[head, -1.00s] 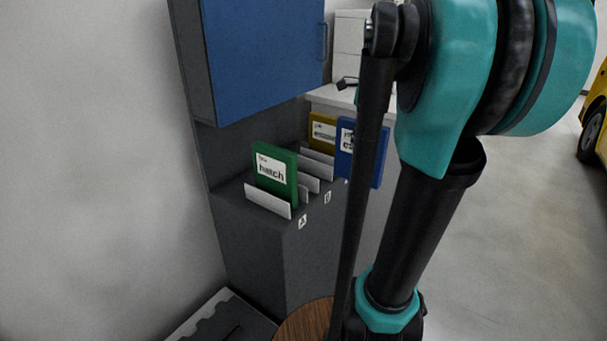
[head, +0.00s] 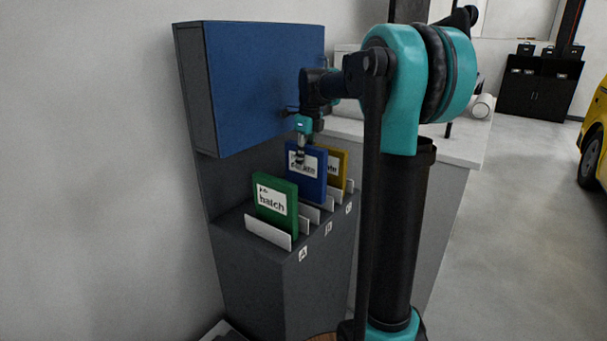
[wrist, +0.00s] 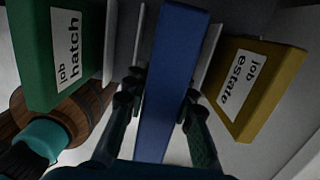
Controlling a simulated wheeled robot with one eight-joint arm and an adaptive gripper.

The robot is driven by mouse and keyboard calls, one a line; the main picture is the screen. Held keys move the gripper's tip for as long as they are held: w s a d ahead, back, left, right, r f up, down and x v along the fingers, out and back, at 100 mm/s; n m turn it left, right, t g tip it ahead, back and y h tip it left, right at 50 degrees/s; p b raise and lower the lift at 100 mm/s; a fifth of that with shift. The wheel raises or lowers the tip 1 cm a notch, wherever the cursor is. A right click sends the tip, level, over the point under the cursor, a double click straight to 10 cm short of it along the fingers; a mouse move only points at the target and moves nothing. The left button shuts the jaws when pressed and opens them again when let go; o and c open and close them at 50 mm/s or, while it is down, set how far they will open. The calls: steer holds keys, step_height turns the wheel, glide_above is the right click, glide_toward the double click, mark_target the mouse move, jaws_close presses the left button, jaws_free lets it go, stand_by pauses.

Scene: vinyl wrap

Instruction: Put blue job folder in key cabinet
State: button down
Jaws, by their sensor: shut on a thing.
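The blue job folder (head: 307,180) stands upright in the rack, between the green and yellow folders, at about the slot marked B. My gripper (head: 300,160) is shut on its upper edge from above and covers part of its label. In the wrist view the fingers (wrist: 158,105) are on both sides of the blue folder (wrist: 172,60), between two pale dividers. I cannot tell whether its bottom touches the slot floor. The blue cabinet (head: 262,80), seemingly the key cabinet, hangs above the rack with its front closed. My arm covers part of its right edge.
The green folder (head: 275,200) labelled "hatch" stands in slot A, and the yellow folder (head: 338,165) labelled "estate" near slot C. The grey rack (head: 250,262) stands against the wall. A white counter (head: 455,148) is behind it. Open floor (head: 510,240) lies to the right.

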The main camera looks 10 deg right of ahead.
mark_target(307, 146)
steer(key=shift+w+a+f, duration=0.1)
steer(key=shift+a+f, duration=0.05)
steer(key=shift+f, duration=2.7)
steer(key=c, duration=1.3)
jaws_free()
steer(key=shift+o, duration=0.2)
steer(key=shift+r, duration=0.15)
steer(key=r, duration=0.8)
steer(key=s+d+r, duration=0.1)
steer(key=r, duration=0.3)
steer(key=shift+s, duration=0.1)
